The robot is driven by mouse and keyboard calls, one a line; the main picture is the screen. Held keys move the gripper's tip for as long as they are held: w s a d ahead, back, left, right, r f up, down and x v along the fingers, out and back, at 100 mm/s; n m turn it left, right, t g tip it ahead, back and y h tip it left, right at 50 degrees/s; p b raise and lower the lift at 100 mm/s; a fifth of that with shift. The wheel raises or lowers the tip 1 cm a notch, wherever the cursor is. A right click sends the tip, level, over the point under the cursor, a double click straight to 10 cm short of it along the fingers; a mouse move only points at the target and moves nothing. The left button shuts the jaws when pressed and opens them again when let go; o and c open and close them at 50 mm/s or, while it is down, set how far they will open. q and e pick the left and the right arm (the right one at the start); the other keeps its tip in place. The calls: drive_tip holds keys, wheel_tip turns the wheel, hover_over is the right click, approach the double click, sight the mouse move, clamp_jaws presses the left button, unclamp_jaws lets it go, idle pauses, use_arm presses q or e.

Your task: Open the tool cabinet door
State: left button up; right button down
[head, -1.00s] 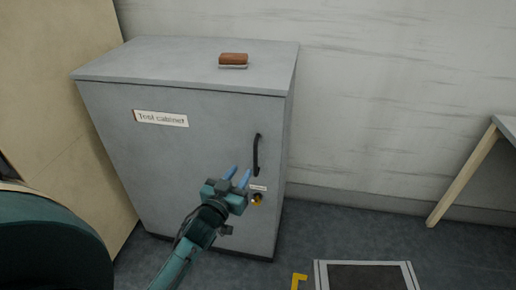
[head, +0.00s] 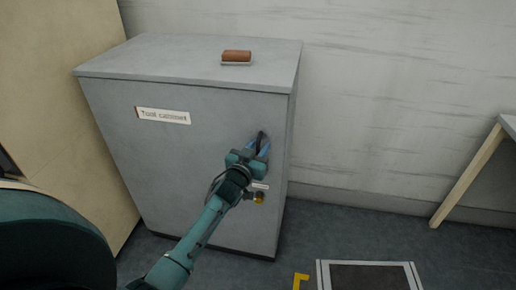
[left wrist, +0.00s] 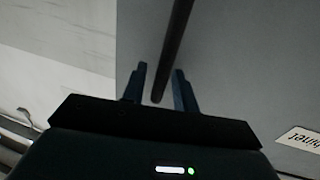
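The grey tool cabinet (head: 110,120) stands against the wall with its front door flush and closed. A white sign (head: 163,116) is on the upper left of the door. The black vertical handle (head: 262,137) is near the door's right edge, mostly hidden behind my left gripper. My left gripper (head: 258,148) is open, its blue fingers at the handle. In the left wrist view the handle (left wrist: 175,45) runs between the two open fingertips (left wrist: 160,80), with gaps visible beside it; contact cannot be told. My right gripper is not in view.
A brass-coloured lock (head: 259,197) with a small label sits below the handle. A brown-topped brush-like block (head: 236,56) lies on the cabinet top. A framed dark mat (head: 368,276) is on the floor at front right. A table (head: 480,165) stands at far right.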

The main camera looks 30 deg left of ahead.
use_arm(q)
clamp_jaws()
drive_tip(key=shift+s, duration=0.1)
idle(0.3)
